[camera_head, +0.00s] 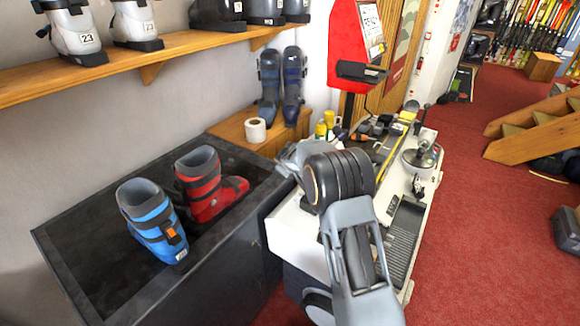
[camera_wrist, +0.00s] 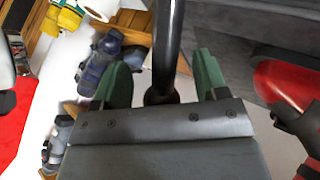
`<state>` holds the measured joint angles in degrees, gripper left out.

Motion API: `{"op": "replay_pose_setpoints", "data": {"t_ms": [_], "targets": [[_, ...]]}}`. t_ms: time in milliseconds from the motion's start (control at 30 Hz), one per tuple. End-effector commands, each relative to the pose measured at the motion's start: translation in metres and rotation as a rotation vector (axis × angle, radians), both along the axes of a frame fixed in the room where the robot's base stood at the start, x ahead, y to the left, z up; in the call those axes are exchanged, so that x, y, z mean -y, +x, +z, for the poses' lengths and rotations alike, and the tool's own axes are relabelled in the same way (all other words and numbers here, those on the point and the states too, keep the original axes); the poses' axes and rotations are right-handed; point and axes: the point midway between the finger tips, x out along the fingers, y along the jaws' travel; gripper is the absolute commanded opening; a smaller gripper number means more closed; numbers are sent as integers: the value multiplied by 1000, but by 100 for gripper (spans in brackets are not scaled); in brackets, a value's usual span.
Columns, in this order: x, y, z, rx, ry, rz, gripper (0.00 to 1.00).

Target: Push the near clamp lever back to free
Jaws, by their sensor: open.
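In the wrist view my gripper (camera_wrist: 162,62) shows two green fingers set wide apart. A dark, upright bar (camera_wrist: 168,45) stands between them, and nothing shows the fingers pressing on it. I cannot tell whether this bar is the near clamp lever. In the head view my arm covers the near part of the white bench (camera_head: 316,238), and my fingers are hidden. No near clamp lever can be made out there for certain. A round metal fixture (camera_head: 422,153) with a dark-knobbed handle stands on the bench's right side.
A blue boot (camera_head: 152,222) and a red boot (camera_head: 208,185) stand in the dark tray (camera_head: 75,270) left of my arm. A paper roll (camera_head: 255,130) and yellow bottles (camera_head: 321,130) stand behind. Red floor (camera_head: 480,230) is open on the right.

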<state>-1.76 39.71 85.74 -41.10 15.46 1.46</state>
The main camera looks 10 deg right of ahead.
Motion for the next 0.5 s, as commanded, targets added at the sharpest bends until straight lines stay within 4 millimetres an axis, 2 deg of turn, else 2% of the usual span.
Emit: {"op": "replay_pose_setpoints", "data": {"t_ms": [267,500], "targets": [[-3,-12,16,7,1,1,67],[-11,-45,50,6,1,1,67]]}}
